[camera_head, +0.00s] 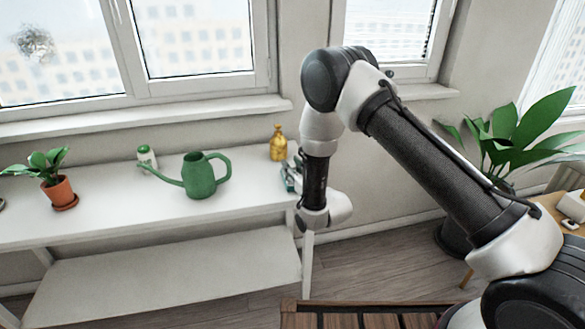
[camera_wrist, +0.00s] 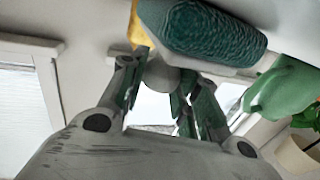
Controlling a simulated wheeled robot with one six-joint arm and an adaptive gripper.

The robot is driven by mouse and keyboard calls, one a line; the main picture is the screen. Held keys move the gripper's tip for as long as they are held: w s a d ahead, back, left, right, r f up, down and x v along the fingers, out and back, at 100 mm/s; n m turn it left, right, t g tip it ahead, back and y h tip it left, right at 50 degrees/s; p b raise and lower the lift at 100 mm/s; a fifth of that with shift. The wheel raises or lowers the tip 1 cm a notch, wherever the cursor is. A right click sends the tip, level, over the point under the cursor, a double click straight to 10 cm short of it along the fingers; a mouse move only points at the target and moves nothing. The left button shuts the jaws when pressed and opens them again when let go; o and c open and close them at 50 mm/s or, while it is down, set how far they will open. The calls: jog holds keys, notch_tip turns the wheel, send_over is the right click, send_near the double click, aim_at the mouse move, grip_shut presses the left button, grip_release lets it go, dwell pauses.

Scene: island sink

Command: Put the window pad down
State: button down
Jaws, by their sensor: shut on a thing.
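The window pad (camera_wrist: 203,30) has a dark teal, textured face and a pale grip or knob (camera_wrist: 168,76) in the wrist view. My gripper (camera_wrist: 160,92) has its fingers around that knob and is shut on it. In the head view the gripper (camera_head: 295,172) is at the right end of the white shelf table (camera_head: 110,205), partly hidden by my arm. Only a small teal part of the pad shows there. I cannot tell whether the pad touches the table top.
A golden bottle (camera_head: 278,143) stands close behind the gripper. A green watering can (camera_head: 201,176), a small white-and-green bottle (camera_head: 147,156) and a potted plant (camera_head: 58,187) stand farther left. The front of the table top is clear. A smudge (camera_head: 33,42) marks the left window.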

jog(key=c, duration=1.1)
grip_release()
jog(key=shift+o, duration=0.2)
jog(key=shift+f, duration=0.15)
